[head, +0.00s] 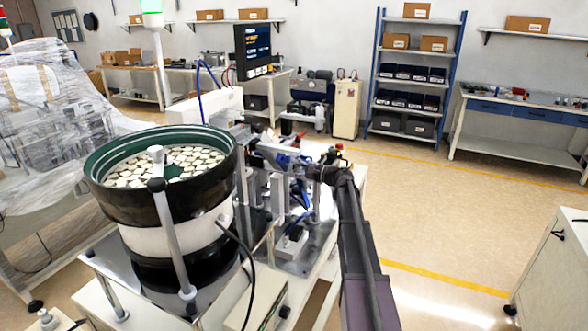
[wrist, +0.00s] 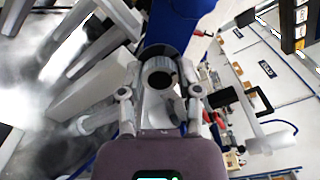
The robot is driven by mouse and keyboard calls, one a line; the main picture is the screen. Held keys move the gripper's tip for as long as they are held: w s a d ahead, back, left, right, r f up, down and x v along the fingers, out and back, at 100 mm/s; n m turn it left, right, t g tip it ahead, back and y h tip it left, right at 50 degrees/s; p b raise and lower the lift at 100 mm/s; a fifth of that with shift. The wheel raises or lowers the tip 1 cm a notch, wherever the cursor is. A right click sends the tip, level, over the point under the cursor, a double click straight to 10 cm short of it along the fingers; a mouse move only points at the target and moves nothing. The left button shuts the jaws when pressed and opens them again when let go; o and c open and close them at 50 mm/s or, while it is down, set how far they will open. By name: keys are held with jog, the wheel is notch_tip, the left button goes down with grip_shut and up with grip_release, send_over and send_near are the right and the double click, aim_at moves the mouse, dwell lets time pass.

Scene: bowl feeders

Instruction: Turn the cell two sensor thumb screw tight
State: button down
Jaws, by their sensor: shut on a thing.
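My gripper (head: 316,171) reaches in from the lower right to the feeder cell's right side in the head view. In the wrist view its two fingers stand on either side of a round grey knob (wrist: 158,66) with a dark centre, which looks like the sensor thumb screw. My gripper (wrist: 160,80) is shut on it. A blue part (wrist: 178,28) lies just behind the knob. The screw cannot be made out in the head view, where my gripper and the fixtures crowd together. How far it is turned does not show.
The bowl feeder (head: 160,215), with a dark green rim and pale parts inside, stands left of my arm. Metal brackets and posts (head: 278,200) fill the space between. A monitor (head: 253,50) stands behind. The floor (head: 450,215) to the right is open.

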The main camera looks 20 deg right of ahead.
jog(key=shift+c, duration=1.5)
grip_release()
jog(key=v, duration=1.2)
